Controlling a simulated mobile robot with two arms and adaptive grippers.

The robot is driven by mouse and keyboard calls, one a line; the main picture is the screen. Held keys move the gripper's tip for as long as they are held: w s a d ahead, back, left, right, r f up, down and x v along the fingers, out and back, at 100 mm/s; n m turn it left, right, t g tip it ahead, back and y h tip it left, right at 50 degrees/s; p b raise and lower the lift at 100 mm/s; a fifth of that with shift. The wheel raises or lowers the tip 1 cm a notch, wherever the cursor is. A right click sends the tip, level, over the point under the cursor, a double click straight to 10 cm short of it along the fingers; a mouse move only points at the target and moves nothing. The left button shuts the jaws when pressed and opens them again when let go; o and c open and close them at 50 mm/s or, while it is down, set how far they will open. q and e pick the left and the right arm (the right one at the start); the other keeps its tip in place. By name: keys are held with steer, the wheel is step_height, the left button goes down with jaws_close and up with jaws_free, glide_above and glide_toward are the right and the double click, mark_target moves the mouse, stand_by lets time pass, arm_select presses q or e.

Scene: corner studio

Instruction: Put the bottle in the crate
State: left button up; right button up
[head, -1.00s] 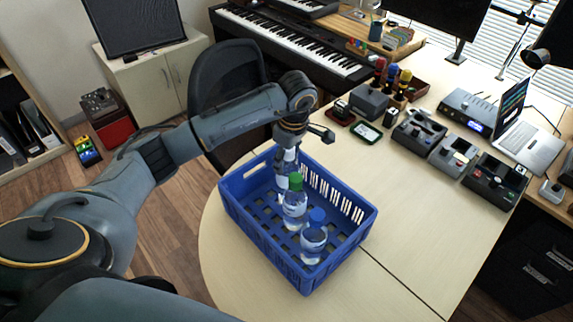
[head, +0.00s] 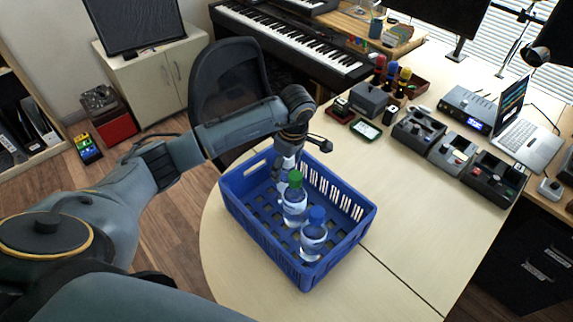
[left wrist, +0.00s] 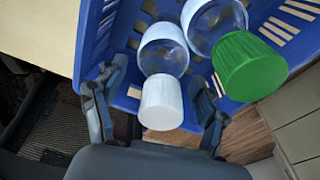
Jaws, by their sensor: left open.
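The blue crate (head: 243,222) stands on the table, and it also shows in the left wrist view (left wrist: 122,98). Two clear bottles stand in it, one green-capped (head: 293,206) and one blue-capped (head: 313,240). A third, white-capped bottle (left wrist: 162,103) is between the fingers of my left gripper (left wrist: 158,88), in the far left part of the crate. The fingers are apart, one on each side of its cap. The green cap (left wrist: 248,66) is close to one finger. In the head view my left gripper (head: 284,170) largely hides the white-capped bottle. My right gripper is not in view.
Several small devices (head: 420,128) and a laptop (head: 527,138) line the far right of the table. A black chair (head: 226,82) stands behind the crate's far left side. The tabletop right of the crate is clear (head: 415,220).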

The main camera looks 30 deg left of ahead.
arm_select(q)
steer(key=shift+r, duration=0.35)
steer(key=r+b, duration=0.1)
steer(key=r, duration=0.2)
steer(key=d+r+b, duration=0.1)
steer(key=r, duration=0.3)
steer(key=r+b, duration=0.1)
steer(key=r, duration=0.2)
steer(key=shift+s+d+r, duration=0.1)
steer(key=shift+d+r, duration=0.1)
steer(key=shift+r, duration=0.5)
